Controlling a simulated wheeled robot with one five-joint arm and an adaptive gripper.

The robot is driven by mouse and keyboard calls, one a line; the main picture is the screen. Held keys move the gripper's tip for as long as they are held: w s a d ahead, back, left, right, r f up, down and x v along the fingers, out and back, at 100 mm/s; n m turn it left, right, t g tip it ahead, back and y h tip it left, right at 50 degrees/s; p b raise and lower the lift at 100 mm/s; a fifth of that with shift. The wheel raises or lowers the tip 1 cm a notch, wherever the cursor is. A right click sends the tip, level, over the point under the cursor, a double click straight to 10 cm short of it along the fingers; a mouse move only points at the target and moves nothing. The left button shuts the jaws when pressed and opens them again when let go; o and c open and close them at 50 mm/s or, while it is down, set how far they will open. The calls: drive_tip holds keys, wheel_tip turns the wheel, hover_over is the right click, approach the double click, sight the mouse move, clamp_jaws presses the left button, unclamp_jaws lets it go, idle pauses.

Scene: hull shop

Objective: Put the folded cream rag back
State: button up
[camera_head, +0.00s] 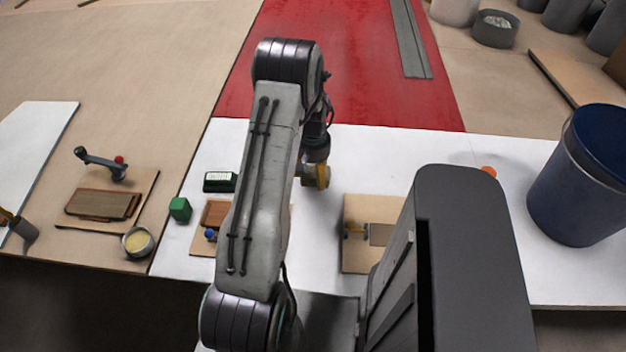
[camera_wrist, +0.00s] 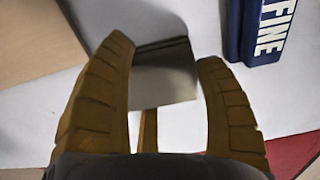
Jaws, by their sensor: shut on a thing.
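In the head view my gripper (camera_head: 318,178) is partly behind my arm, and the rag cannot be made out there.
A dark box marked FINE (camera_wrist: 262,30) stands close beside my gripper.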

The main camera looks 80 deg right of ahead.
sight(313, 182)
drive_tip(key=shift+f+p, duration=0.4)
drive_tip(key=shift+f, duration=1.65)
drive_tip(key=shift+f, duration=0.15)
drive_tip(key=o, duration=1.2)
wheel_tip(313, 182, up, 12)
drive_tip(key=shift+f+b, duration=0.1)
drive_tip(key=shift+b, duration=0.7)
drive_tip(key=shift+r, duration=0.25)
